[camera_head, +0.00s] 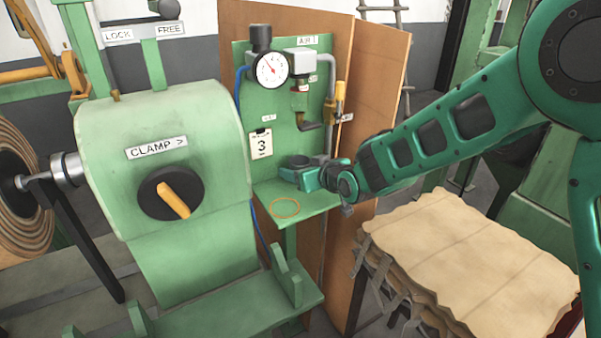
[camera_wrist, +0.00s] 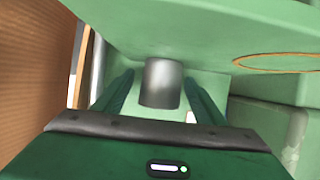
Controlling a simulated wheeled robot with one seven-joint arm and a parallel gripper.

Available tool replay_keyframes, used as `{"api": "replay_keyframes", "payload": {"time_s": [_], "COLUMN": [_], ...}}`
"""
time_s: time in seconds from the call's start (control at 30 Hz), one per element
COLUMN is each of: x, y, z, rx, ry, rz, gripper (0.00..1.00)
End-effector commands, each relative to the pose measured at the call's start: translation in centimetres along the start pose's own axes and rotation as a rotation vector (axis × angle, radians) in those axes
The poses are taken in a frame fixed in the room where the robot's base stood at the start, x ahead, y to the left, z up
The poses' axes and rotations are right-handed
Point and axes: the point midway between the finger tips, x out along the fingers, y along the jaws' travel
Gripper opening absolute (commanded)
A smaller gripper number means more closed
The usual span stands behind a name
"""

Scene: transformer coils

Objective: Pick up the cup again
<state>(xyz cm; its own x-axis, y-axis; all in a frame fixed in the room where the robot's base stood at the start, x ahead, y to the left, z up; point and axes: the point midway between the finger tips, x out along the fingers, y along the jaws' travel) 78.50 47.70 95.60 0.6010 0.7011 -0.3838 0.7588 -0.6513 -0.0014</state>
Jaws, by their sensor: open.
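The cup, a plain grey metal cylinder (camera_wrist: 160,83), shows in the wrist view between the two green fingers of my gripper (camera_wrist: 158,77). The fingers are open, with a visible gap on each side of the cup. One end of the cup meets the green shelf (camera_wrist: 200,28), which fills the top of that view. In the head view my gripper (camera_head: 287,172) is low over the shelf (camera_head: 318,203), below the gauge panel.
An orange ring mark (camera_head: 285,207) on the shelf is empty, and it also shows in the wrist view (camera_wrist: 280,62). Behind stand the green panel with a gauge (camera_head: 271,69), a bent pipe (camera_head: 311,125) and a number card (camera_head: 261,144). A wooden board (camera_head: 376,85) stands beside the panel.

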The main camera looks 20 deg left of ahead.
Motion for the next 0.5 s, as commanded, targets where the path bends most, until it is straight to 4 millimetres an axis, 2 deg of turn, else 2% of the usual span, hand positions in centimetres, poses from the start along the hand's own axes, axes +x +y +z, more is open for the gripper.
{"api": "replay_keyframes", "payload": {"time_s": [0.23, 0.27, 0.4, 0.43, 0.5], "x": [0.18, 0.18, 0.17, 0.17, 0.16], "y": [0.04, 0.04, 0.04, 0.04, 0.05], "z": [-0.04, -0.04, -0.04, -0.04, -0.06], "rx": [0.000, 0.000, 0.000, 0.000, 0.000], "ry": [0.001, 0.001, 0.001, 0.001, 0.001], "rz": [0.001, 0.001, 0.001, 0.001, 0.001], "gripper": [0.65, 0.60, 0.27, 0.21, 0.17]}}
